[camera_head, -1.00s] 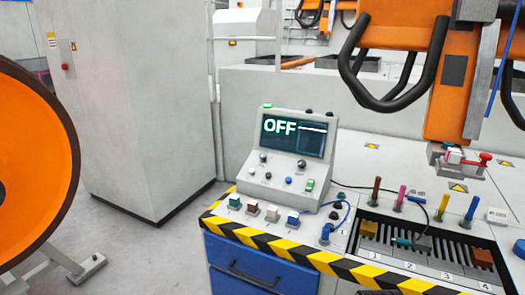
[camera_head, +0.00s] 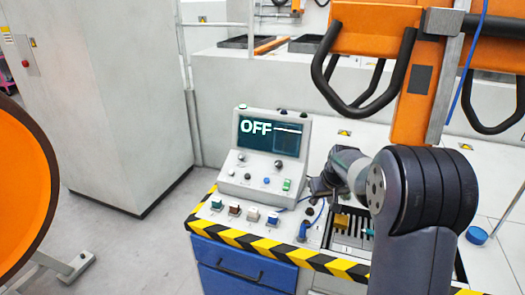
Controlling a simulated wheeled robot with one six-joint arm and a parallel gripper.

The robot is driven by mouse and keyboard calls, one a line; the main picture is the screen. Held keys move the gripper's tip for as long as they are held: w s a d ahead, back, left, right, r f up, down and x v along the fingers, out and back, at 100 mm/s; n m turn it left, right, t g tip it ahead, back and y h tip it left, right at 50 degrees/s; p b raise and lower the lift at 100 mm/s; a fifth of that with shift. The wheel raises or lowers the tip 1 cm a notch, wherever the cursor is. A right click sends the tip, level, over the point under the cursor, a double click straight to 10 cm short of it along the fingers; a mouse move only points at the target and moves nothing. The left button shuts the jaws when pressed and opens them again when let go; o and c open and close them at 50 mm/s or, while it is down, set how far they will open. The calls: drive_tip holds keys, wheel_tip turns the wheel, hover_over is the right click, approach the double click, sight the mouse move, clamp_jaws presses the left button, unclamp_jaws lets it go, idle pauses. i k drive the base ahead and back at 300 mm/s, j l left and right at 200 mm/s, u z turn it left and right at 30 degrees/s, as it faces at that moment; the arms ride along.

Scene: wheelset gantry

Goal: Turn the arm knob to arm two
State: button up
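The grey console (camera_head: 235,188) stands on the bench, its screen (camera_head: 270,137) reading OFF in large letters. My gripper (camera_head: 318,186) is a dark shape just right of the console's lower right side, apart from both knobs. Its fingers are small and partly hidden, so their opening does not show.
Several coloured buttons (camera_head: 254,214) line the bench front above striped edging (camera_head: 240,238). A blue plug (camera_head: 304,229) with a cable stands near my gripper. A slotted rack (camera_head: 345,238) lies partly behind my arm. An orange hanging frame (camera_head: 408,110) with black handles is above.

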sight(241, 156)
drive_tip(key=i+j+z, duration=0.3)
drive_tip(key=j, duration=0.15)
drive_tip(key=j+z, duration=0.3)
drive_tip(key=j, duration=0.15)
drive_tip(key=i+j+z, duration=0.1)
drive_tip(key=j+z, duration=0.15)
drive_tip(key=j, duration=0.25)
drive_tip(key=i+j, duration=0.1)
drive_tip(key=j, duration=1)
drive_tip(key=i+j+z, duration=0.15)
drive_tip(key=j, duration=1)
